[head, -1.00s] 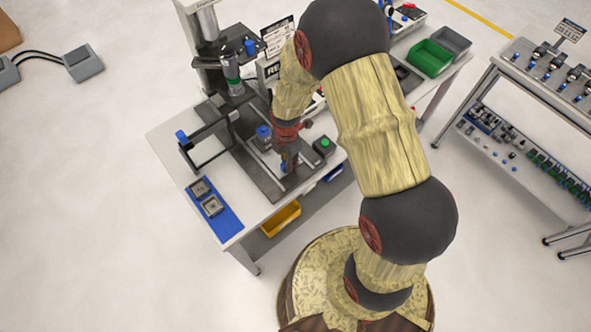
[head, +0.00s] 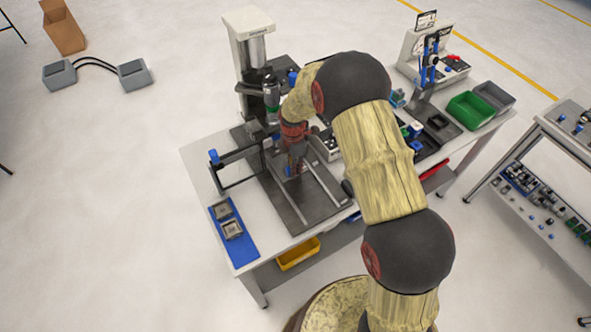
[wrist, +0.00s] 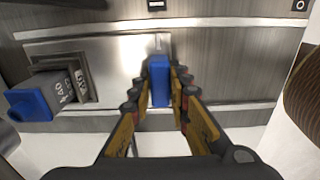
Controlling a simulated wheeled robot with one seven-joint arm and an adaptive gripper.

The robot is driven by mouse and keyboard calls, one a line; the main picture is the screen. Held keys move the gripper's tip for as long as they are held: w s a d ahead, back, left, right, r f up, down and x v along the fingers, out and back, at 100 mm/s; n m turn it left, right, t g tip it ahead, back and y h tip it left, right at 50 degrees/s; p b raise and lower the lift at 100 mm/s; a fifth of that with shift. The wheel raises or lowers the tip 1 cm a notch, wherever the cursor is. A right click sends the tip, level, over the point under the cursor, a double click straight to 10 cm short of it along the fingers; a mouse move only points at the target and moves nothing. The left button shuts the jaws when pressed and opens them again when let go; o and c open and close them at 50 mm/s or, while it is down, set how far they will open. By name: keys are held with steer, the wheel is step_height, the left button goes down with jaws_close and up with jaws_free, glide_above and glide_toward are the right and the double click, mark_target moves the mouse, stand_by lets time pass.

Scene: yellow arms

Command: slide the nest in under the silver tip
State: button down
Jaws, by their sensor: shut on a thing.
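The nest is a silver plate (wrist: 120,55) in the wrist view, lying between two pale rails on a dark base. A square pocket in its left part holds a grey block (wrist: 55,90) with a blue end (wrist: 28,103). My gripper (wrist: 160,85) is shut on the nest's upright blue handle (wrist: 160,72). In the head view my gripper (head: 292,172) is low over the rails (head: 290,203), and it and the arm mostly hide the nest. The press head (head: 271,95), with a green band, is behind my gripper. I cannot make out the silver tip.
A black frame with a blue knob (head: 214,156) stands left of the rails. A blue mat (head: 241,252) with two grey square parts lies at the table's front left. A control box (head: 327,146) is right of the rails. The rails' front stretch is clear.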

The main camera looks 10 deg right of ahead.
steer(key=shift+w+a+r, duration=0.1)
steer(key=shift+w, duration=0.15)
steer(key=c, duration=1.9)
jaws_free()
steer(key=shift+w, duration=0.1)
steer(key=shift+o, duration=1.1)
step_height(320, 180, up, 12)
